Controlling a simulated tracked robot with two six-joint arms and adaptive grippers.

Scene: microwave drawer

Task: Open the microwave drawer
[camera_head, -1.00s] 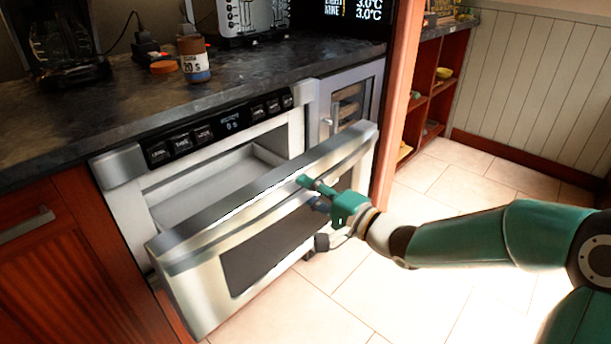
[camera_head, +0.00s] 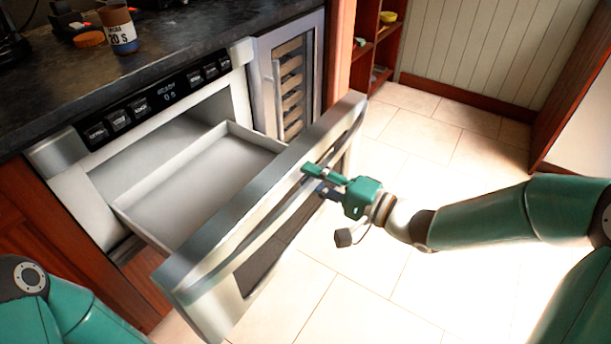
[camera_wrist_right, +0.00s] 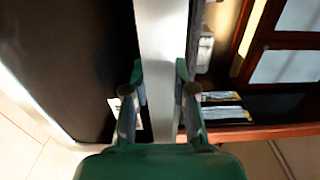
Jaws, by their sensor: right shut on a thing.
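The microwave drawer is pulled well out of its housing in the head view, and its pale, empty inner tray (camera_head: 205,178) shows. Its steel front panel (camera_head: 215,262) stands clear of the cabinet, with a long bar handle (camera_head: 262,222) across it. My right gripper (camera_head: 322,181) is shut on the handle near its right end. In the right wrist view the gripper's fingers (camera_wrist_right: 161,92) lie on either side of a pale vertical bar (camera_wrist_right: 162,50). Part of my left arm shows at the lower left of the head view, but its gripper is out of view.
The control panel (camera_head: 160,98) sits above the drawer opening, under the dark countertop (camera_head: 50,98). A brown jar (camera_head: 119,30) stands on the counter. A wine cooler (camera_head: 290,85) is right of the microwave. Tiled floor (camera_head: 345,290) in front is free.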

